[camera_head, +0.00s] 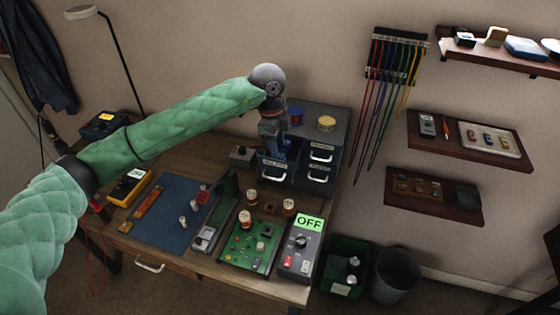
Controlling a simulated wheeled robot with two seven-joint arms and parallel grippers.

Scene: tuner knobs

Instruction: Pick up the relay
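My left arm comes in from the left, and its gripper (277,152) points down at the front of the dark drawer cabinet (333,122). The gripper is small and dark against the cabinet, so its finger gap is not clear. A drawer with a white label (273,164) lies just below it and seems pulled out. I cannot make out a relay for sure; the inside of that drawer is hidden from here. A small red block (203,195) lies on the blue mat (165,222). My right gripper is not in view.
A green circuit board (243,248) with several round parts and a grey box with a green OFF display (309,222) stand at the table's front right. A yellow meter (130,187) lies at the left. A lamp (122,58) stands behind. Wall shelves (470,138) hang at right.

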